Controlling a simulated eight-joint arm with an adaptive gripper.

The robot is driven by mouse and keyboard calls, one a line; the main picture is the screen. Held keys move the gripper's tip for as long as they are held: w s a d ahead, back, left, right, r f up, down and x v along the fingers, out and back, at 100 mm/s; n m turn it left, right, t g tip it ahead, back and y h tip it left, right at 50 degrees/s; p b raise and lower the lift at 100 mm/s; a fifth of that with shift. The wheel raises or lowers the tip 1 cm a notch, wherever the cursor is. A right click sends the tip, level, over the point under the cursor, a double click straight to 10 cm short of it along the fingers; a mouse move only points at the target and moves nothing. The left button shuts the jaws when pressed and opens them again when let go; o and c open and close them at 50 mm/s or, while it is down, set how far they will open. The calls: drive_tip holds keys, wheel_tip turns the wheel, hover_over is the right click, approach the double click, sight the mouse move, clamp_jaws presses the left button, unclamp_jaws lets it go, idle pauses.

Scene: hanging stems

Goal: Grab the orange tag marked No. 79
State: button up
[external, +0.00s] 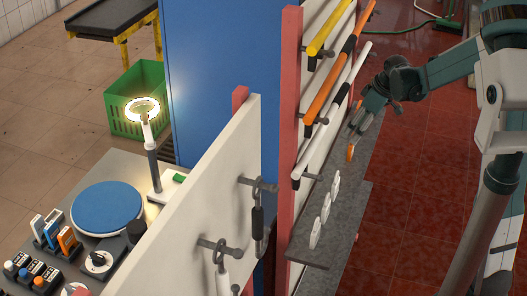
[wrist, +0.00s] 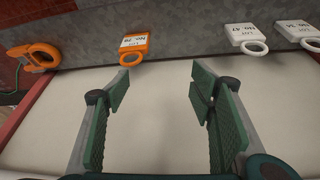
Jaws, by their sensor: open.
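The orange tag marked No. 79 (wrist: 135,44) lies on the grey ledge in the wrist view, with its ring toward my gripper. In the external view an orange tag (external: 350,153) shows just below the fingertips; its marking cannot be read there. My gripper (wrist: 160,82) is open, with nothing between its fingers. In the wrist view the tag is beyond the fingertips, nearer the left finger. In the external view my gripper (external: 359,130) is above the ledge. Whether it touches the tag cannot be told.
The grey ledge (external: 345,215) also bears white tags (external: 326,208); one white tag (wrist: 246,38) shows right of the orange one. An orange ringed object (wrist: 35,57) is at the far left. A rack of coloured bars (external: 330,85) stands left of my gripper.

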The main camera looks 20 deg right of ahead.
drive_tip(key=n+p, duration=0.1)
drive_tip(key=p, duration=0.1)
hover_over(351, 145)
drive_tip(key=d, duration=0.2)
drive_tip(key=shift+y, duration=0.3)
drive_tip(key=x, duration=0.3)
drive_tip(key=d+x, duration=0.1)
drive_tip(key=x, duration=0.1)
drive_tip(key=shift+s+a+f, duration=0.1)
drive_tip(key=shift+s+f, duration=0.2)
drive_tip(key=shift+f, duration=0.2)
drive_tip(key=shift+w+d+f+n, duration=0.1)
drive_tip(key=shift+w+f+n, duration=0.1)
drive_tip(key=shift+f, duration=0.15)
drive_tip(key=shift+w+d+f+n, duration=0.1)
drive_tip(key=shift+d+f+n, duration=0.1)
drive_tip(key=shift+f, duration=0.1)
drive_tip(key=shift+a, duration=0.1)
drive_tip(key=shift+x, duration=1.3)
drive_tip(key=shift+s+b+x, duration=0.2)
drive_tip(key=shift+b+x, duration=0.05)
drive_tip(key=shift+x, duration=1.05)
drive_tip(key=shift+s+b+x, duration=0.15)
drive_tip(key=shift+b+x, duration=0.1)
drive_tip(key=shift+x, duration=1.05)
drive_tip(key=shift+a+f, duration=0.1)
